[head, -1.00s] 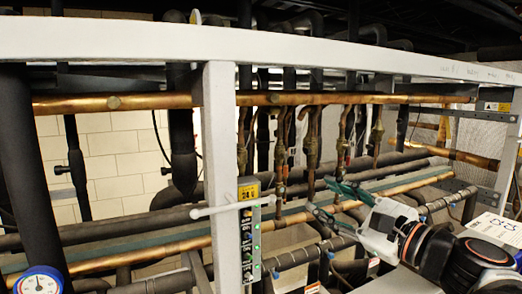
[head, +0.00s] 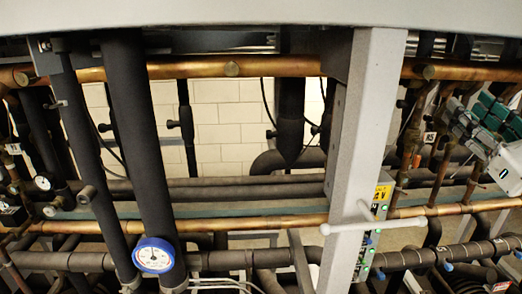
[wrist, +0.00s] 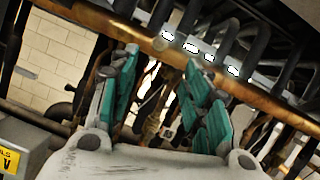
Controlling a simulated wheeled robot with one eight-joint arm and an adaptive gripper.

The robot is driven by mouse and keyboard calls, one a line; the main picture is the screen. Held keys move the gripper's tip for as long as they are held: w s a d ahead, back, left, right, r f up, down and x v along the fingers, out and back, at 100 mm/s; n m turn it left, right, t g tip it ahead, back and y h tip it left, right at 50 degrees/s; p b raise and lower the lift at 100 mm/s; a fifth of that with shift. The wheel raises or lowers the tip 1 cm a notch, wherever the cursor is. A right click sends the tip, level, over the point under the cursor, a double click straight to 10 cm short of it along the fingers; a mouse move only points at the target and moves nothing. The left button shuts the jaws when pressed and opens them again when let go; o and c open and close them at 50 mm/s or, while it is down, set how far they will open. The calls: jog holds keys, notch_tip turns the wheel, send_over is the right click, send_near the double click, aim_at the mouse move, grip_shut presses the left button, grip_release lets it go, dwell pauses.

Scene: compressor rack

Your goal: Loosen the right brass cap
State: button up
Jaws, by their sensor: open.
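My gripper (wrist: 161,62) is open and empty in the wrist view, its teal fingers spread on either side. In the head view my gripper (head: 490,112) is at the right edge, partly cut off, in front of copper pipework. A round brass cap (head: 429,72) shows on the upper copper pipe, right of the white post. I cannot tell which cap is the task's right one. A brass fitting on a vertical pipe (wrist: 151,126) shows between the fingers, apart from them; its cap is not clear.
A white upright post (head: 367,130) and a white top beam (head: 250,14) stand in front of the pipes. A light handle bar (head: 350,226) sticks out from the post. A blue-rimmed gauge (head: 154,254) is at lower left. Dark insulated pipes run below.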

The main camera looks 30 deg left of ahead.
aim_at(429, 74)
jog(key=p+x, duration=0.2)
jog(key=x, duration=1)
jog(key=shift+w, duration=0.1)
jog(key=shift+c, duration=0.6)
grip_shut()
